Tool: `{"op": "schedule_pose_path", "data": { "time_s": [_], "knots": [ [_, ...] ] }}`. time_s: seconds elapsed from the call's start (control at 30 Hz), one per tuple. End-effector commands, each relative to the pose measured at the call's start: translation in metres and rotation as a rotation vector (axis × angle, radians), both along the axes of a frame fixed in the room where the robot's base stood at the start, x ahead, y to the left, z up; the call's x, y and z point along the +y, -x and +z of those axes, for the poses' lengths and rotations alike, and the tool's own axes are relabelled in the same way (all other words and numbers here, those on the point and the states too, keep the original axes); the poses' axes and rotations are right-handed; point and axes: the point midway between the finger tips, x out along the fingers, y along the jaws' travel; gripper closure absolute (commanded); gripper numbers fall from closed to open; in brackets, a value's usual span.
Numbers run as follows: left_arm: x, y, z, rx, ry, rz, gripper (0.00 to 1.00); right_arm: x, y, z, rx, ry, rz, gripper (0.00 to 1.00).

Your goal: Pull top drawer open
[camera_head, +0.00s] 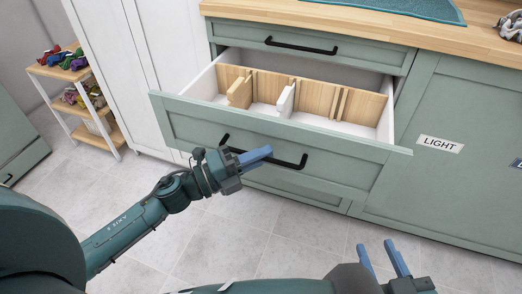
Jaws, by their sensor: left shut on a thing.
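A shut top drawer (350,53) with a black bar handle (300,46) sits just under the wooden countertop. Below it, a wider green drawer (340,158) is pulled out, showing white side walls and wooden dividers inside. My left gripper (266,153) is at this open drawer's black handle (290,163), its blue fingers shut on the bar and hiding its middle. My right gripper (377,246) is at the bottom of the view, fingers apart and empty, away from the drawers.
A green cabinet door with a "LIGHT" label (440,144) is at the right. A teal towel (405,8) lies on the countertop (360,22). A wooden rack (85,105) with rolled coloured cloths stands at the left beside a white cabinet (125,60). The tiled floor (230,240) in front is clear.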

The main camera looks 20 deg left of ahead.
Motion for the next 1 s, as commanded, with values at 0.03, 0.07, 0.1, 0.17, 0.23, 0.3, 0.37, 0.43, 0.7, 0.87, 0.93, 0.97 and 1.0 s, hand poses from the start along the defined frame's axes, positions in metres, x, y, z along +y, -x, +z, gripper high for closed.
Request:
{"op": "schedule_pose_path", "data": {
  "time_s": [0.03, 0.07, 0.1, 0.17, 0.23, 0.3, 0.37, 0.43, 0.7, 0.87, 0.93, 0.97, 1.0],
  "knots": [
    [-0.0002, 0.0018, 0.0002, 0.000, 0.000, -0.001, 1.00, -0.0006, -0.0001, 0.0005, 0.005, 0.002, -0.001, 0.64],
    [-0.0002, 0.0023, 0.0000, 0.001, 0.000, -0.001, 1.00, -0.0007, -0.0002, 0.0005, 0.005, 0.002, -0.002, 0.64],
    [-0.0002, 0.0030, 0.0000, 0.001, 0.000, -0.001, 1.00, -0.0009, -0.0002, 0.0007, 0.006, 0.003, -0.002, 0.64],
    [-0.0002, 0.0037, -0.0001, 0.001, 0.000, -0.001, 1.00, -0.0011, -0.0002, 0.0010, 0.007, 0.003, -0.002, 0.64],
    [-0.0001, 0.0042, -0.0001, 0.001, 0.000, -0.001, 1.00, -0.0012, -0.0002, 0.0013, 0.008, 0.002, -0.002, 0.64],
    [-0.0001, 0.0044, -0.0002, 0.000, 0.000, -0.001, 1.00, -0.0012, -0.0002, 0.0015, 0.008, 0.002, -0.002, 0.64],
    [-0.0001, 0.0044, -0.0002, 0.000, 0.000, -0.001, 1.00, -0.0012, -0.0002, 0.0016, 0.008, 0.002, -0.002, 0.64],
    [-0.0001, 0.0044, -0.0002, 0.000, 0.000, -0.001, 1.00, -0.0012, -0.0002, 0.0015, 0.008, 0.002, -0.002, 0.64],
    [-0.0001, 0.0044, -0.0002, 0.000, 0.000, -0.001, 0.83, -0.0010, 0.0000, 0.0016, 0.008, 0.002, -0.001, 0.64],
    [0.0000, 0.0042, -0.0001, 0.000, 0.000, -0.001, 0.70, -0.0006, 0.0001, 0.0016, 0.008, 0.002, 0.000, 0.64],
    [0.0001, 0.0041, 0.0000, 0.000, 0.000, 0.000, 0.67, -0.0003, 0.0002, 0.0015, 0.008, 0.001, 0.000, 0.64],
    [0.0001, 0.0041, 0.0000, 0.000, 0.000, 0.000, 0.67, -0.0002, 0.0003, 0.0015, 0.008, 0.001, 0.000, 0.64],
    [0.0001, 0.0040, 0.0000, 0.000, 0.000, 0.000, 0.67, 0.0000, 0.0004, 0.0014, 0.008, 0.001, 0.001, 0.64]
  ]
}}
